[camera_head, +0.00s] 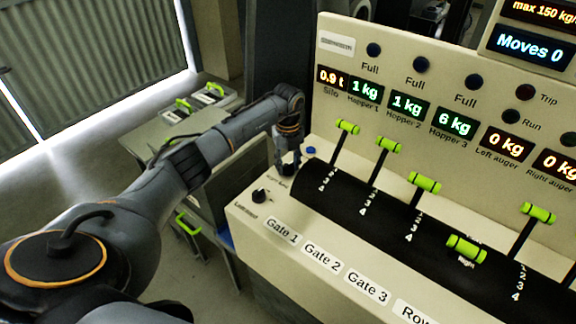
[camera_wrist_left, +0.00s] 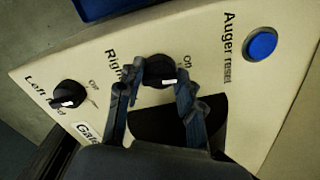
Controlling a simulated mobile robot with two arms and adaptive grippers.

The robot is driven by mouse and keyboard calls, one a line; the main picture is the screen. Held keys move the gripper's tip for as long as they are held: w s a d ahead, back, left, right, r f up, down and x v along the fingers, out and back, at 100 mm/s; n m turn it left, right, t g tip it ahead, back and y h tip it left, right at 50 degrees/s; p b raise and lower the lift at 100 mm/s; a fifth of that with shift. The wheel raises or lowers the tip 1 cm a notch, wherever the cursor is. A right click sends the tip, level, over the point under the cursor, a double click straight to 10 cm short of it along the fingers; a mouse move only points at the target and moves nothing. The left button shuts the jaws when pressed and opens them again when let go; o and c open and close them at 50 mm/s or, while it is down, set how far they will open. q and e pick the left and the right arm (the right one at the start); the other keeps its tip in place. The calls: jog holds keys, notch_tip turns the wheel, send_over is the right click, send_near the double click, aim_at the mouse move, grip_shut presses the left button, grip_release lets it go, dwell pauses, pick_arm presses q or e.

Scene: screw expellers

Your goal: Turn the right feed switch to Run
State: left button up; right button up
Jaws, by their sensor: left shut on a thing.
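The right feed switch (camera_wrist_left: 158,68) is a black round knob on the cream panel, with a white mark on its lower right in the left wrist view. The word "Off" shows beside it; its Run label is not readable. My left gripper (camera_wrist_left: 160,80) has its fingers on both sides of this knob and is shut on it. My right gripper is not in view.
A blue auger reset button (camera_wrist_left: 260,44) is near the right feed switch. Several green-handled levers, such as the Gate 1 lever (camera_head: 347,127), rise from a black curved cover to the right. Displays, including the left auger display (camera_head: 505,143) at 0 kg, line the upright panel.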

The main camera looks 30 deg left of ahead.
aim_at(288, 164)
pick_arm(q)
jog(key=m+b, duration=0.3)
jog(key=m, duration=0.2)
jog(key=shift+f, duration=0.15)
jog(key=shift+m+b, duration=0.9)
jog(key=shift+m, duration=1.5)
jog(key=o, duration=1.2)
jog(key=shift+r, duration=0.2)
notch_tip(288, 164, up, 12)
jog(key=shift+f, duration=0.1)
